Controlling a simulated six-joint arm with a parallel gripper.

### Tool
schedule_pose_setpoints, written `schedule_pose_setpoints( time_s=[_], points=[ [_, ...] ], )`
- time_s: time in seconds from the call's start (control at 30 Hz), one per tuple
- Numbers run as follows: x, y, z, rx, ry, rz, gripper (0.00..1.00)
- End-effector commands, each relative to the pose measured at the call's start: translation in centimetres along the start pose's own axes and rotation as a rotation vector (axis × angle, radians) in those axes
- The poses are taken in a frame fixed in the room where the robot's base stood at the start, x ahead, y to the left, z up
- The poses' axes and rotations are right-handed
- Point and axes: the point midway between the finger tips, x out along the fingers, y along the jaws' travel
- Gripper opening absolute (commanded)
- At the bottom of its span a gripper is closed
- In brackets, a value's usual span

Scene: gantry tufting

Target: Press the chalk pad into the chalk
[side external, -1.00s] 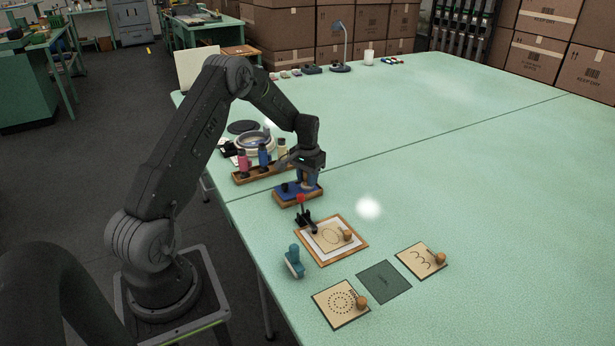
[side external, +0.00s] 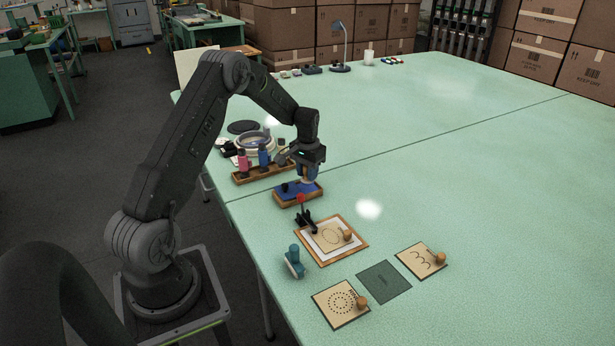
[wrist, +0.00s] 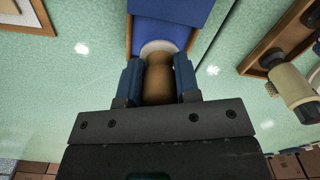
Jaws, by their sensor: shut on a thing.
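My gripper (side external: 309,170) is shut on the chalk pad (wrist: 158,80), gripping its brown wooden handle; a pale round pad shows at its far end in the wrist view. The blue chalk lies in a small wooden-rimmed tray (side external: 299,199) on the green table. The chalk also shows in the wrist view (wrist: 180,34), beyond and around the pad. The pad is upright over the right part of the tray. Whether its underside touches the chalk is hidden.
A wooden rack (side external: 246,178) with several bottles stands behind the tray. In front are a red-knobbed clamp (side external: 301,204), a framed board (side external: 331,240), a teal-handled tool (side external: 294,262) and stencil plates (side external: 341,303). The table to the right is clear.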

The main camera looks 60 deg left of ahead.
Motion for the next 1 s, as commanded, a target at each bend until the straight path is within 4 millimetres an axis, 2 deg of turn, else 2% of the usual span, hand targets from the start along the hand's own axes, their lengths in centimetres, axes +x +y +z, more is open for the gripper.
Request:
schedule_pose_setpoints(
  time_s=[0.53,1.0],
  points=[
    [-4.3,0.0,-0.1,0.0,0.002,0.0,0.06],
    [-4.8,0.0,0.0,0.0,0.0,0.0,0.06]
  ],
)
